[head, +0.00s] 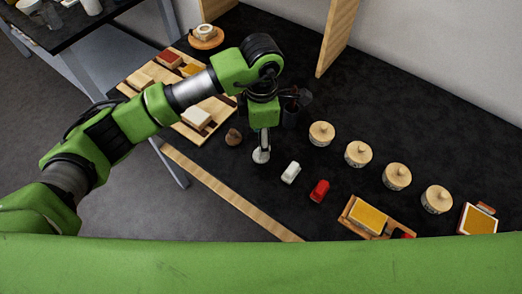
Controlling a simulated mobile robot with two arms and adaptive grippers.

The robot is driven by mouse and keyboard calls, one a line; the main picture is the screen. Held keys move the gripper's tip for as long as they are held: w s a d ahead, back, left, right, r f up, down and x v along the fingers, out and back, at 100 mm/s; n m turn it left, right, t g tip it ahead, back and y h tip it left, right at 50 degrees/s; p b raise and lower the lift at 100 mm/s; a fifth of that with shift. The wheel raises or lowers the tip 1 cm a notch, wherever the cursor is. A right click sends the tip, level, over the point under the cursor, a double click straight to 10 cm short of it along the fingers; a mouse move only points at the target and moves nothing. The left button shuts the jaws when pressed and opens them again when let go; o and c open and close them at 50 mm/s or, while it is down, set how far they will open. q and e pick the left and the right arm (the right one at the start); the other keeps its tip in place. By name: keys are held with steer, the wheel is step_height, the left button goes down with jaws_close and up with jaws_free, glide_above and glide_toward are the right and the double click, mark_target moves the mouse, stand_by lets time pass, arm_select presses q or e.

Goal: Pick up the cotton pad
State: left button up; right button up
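My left gripper (262,143) points down over the black table, near its front edge. A small pale round piece (261,156), possibly the cotton pad, shows right at its fingertips. I cannot tell whether the fingers hold it or it lies on the table beneath them. The fingers are too small and overlapped to show whether they are open or shut. A brown rounded lump (233,137) lies just left of the gripper. A small white block (291,172) and a red one (319,190) lie to its right. My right gripper is not in view.
A wooden tray (130,91) with blocks stands left, partly behind my arm. Several round lidded wooden containers (358,153) line the right side. A wooden strip (228,193) runs along the front edge.

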arm_select(q)
steer(key=shift+f, duration=0.3)
step_height(320, 180, down, 5)
steer(key=p, duration=0.2)
steer(key=shift+r+p, duration=0.15)
steer(key=shift+p, duration=0.25)
steer(key=shift+f, duration=0.35)
steer(key=c, duration=1)
